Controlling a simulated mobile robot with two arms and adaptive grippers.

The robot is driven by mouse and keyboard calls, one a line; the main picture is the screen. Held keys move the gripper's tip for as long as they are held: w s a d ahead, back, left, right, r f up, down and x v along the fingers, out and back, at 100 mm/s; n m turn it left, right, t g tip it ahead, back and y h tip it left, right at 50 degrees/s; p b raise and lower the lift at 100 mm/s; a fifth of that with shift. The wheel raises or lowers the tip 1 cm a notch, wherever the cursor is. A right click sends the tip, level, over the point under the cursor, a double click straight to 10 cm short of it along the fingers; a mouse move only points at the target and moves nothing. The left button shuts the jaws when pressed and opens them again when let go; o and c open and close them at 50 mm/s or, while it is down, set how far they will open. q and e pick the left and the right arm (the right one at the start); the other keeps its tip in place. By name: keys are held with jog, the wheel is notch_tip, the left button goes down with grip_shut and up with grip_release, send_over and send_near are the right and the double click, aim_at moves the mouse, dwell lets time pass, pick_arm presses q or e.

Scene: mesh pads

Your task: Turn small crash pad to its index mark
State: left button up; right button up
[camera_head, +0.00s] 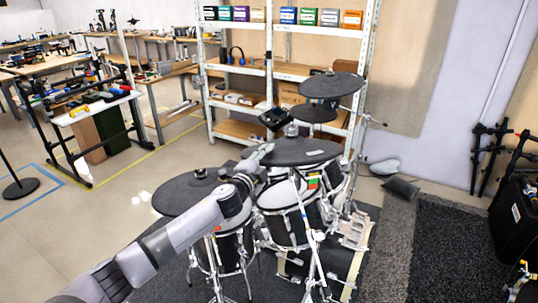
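An electronic drum kit with several dark round pads stands in the middle of the head view. I cannot tell for sure which is the small crash pad; a dark cymbal pad (300,149) in the centre lies closest to my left gripper. My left gripper (262,151) is at this pad's left edge, but its fingers are too small to tell open from shut, or whether they touch the rim. No index mark can be made out clearly. My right gripper is not in view.
Another cymbal pad (175,197) lies left, partly behind my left arm. A higher pad (335,84) stands at the upper right. Drums, stands and a dark module (276,117) crowd the kit. A shelf (236,70) is behind; a dark rug (455,255) is clear at right.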

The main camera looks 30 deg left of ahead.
pick_arm(q)
jog(key=shift+w, duration=0.2)
jog(key=shift+c, duration=0.3)
grip_shut()
jog(key=shift+f, duration=0.1)
dwell(0.5)
